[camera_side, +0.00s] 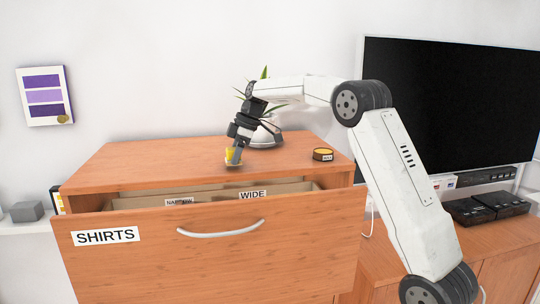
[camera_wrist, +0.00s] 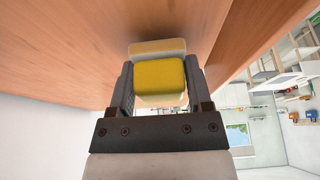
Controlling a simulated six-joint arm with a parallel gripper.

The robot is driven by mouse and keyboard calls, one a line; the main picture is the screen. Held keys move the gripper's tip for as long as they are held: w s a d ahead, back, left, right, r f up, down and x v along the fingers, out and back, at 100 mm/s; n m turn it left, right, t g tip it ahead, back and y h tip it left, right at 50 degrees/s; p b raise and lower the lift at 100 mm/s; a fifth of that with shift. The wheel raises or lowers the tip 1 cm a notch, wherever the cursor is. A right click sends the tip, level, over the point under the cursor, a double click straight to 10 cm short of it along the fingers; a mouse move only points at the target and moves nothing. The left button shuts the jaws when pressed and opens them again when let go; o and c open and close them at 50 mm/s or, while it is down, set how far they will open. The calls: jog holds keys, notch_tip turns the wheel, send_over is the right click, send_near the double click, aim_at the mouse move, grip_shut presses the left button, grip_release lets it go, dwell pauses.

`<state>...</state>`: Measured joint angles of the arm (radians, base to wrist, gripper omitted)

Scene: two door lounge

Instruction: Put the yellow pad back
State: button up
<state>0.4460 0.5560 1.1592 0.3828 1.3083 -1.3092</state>
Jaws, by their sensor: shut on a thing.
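The yellow pad (camera_wrist: 160,75) sits between the two fingers of my gripper (camera_wrist: 159,92) in the wrist view, with a pale beige piece against its far edge. I cannot tell whether that piece is part of the pad. In the side view my gripper (camera_side: 236,158) points down over the wooden cabinet top (camera_side: 140,158), shut on the yellow pad (camera_side: 229,154). The pad is at or just above the top, partly hidden by the fingers; contact is unclear.
The drawer labelled SHIRTS (camera_side: 150,262) stands open in front, with dividers marked NARROW (camera_side: 179,202) and WIDE (camera_side: 252,194). A potted plant (camera_side: 268,136) stands behind. The left cabinet top is clear.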

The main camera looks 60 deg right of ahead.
jog(key=shift+f, duration=0.4)
jog(key=shift+f, duration=0.1)
jog(key=o, duration=1.1)
jog(key=v, duration=1.2)
